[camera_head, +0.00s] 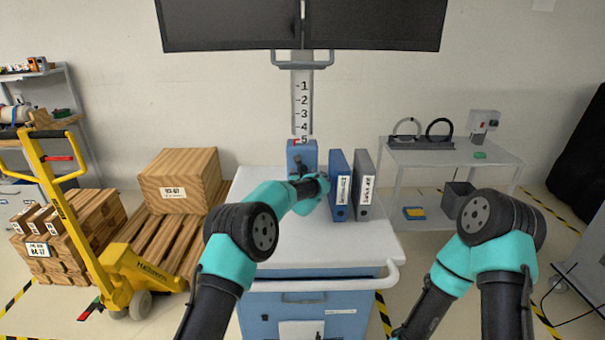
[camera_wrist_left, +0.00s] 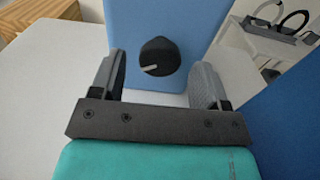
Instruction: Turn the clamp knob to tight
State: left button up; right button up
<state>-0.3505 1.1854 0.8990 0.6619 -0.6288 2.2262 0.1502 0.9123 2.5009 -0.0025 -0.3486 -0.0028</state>
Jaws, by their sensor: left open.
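The clamp knob (camera_wrist_left: 160,56) is round and black with a white pointer line, on the front of a blue box (camera_wrist_left: 192,18). The pointer lies nearly level, toward the left and slightly down. My left gripper (camera_wrist_left: 161,66) is open, with one finger at each side of the knob in the picture and a gap on both sides. In the head view the left gripper (camera_head: 298,172) is in front of the blue box (camera_head: 302,147), and the knob is not clear there. My right arm shows at the right, but its gripper is out of the picture.
The box stands on a white-topped cart (camera_head: 355,244), below a post with a numbered scale (camera_head: 302,105). A blue binder (camera_head: 339,186) and a grey binder (camera_head: 363,184) stand just right of the left gripper. A yellow pallet jack (camera_head: 120,272) and wooden crate (camera_head: 180,179) are at left.

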pick_arm(q)
jog(key=shift+w, duration=0.45)
jog(key=c, duration=0.9)
